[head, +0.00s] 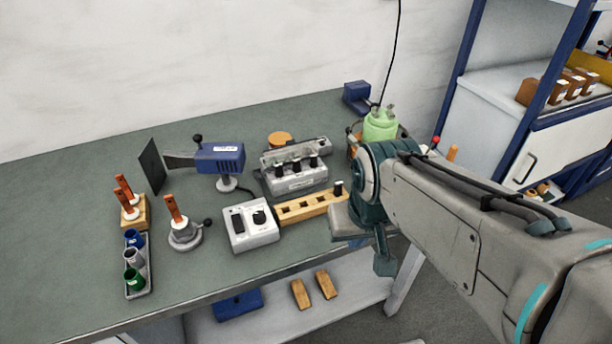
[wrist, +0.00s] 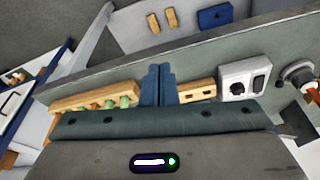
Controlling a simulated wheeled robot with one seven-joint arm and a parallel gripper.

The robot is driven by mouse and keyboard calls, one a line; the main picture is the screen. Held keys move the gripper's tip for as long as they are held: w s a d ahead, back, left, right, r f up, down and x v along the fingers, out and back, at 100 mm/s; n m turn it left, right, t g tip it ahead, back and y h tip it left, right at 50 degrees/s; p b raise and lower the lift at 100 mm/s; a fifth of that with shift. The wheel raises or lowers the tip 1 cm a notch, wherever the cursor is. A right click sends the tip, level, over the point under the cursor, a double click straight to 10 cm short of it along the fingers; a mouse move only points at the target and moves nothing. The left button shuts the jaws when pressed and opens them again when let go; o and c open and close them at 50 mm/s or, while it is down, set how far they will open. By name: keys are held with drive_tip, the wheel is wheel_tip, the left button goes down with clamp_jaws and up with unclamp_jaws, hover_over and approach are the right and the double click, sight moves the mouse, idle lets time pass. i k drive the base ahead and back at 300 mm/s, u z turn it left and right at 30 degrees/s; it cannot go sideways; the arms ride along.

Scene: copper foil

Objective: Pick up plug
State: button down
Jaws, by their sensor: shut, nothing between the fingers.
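A wooden strip with square holes (head: 305,207) lies near the front edge of the bench. A small dark-topped plug (head: 339,187) stands upright at its right end, beside my arm. In the wrist view the holed strip (wrist: 197,90) shows right of my fingers. Several green-tipped pegs (wrist: 125,101) stand in a wooden piece (wrist: 72,101) left of them; I cannot tell if these are plugs too. My gripper (wrist: 158,72) is shut and empty, its blue fingers side by side over the wooden pieces, hiding what is behind them. In the head view its fingertips cannot be made out.
A white switch box (head: 252,228) stands left of the strip. A grey clear-topped device (head: 295,170) and a green container (head: 380,125) stand behind. A blue tool (head: 220,157), a grey stand (head: 185,234) and a cup tray (head: 135,268) are farther left.

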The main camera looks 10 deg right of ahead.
sight(296, 162)
drive_tip(key=u, duration=3.35)
drive_tip(key=k, duration=1.15)
drive_tip(key=z, duration=2.1)
drive_tip(key=i, duration=0.5)
drive_tip(key=z, duration=0.05)
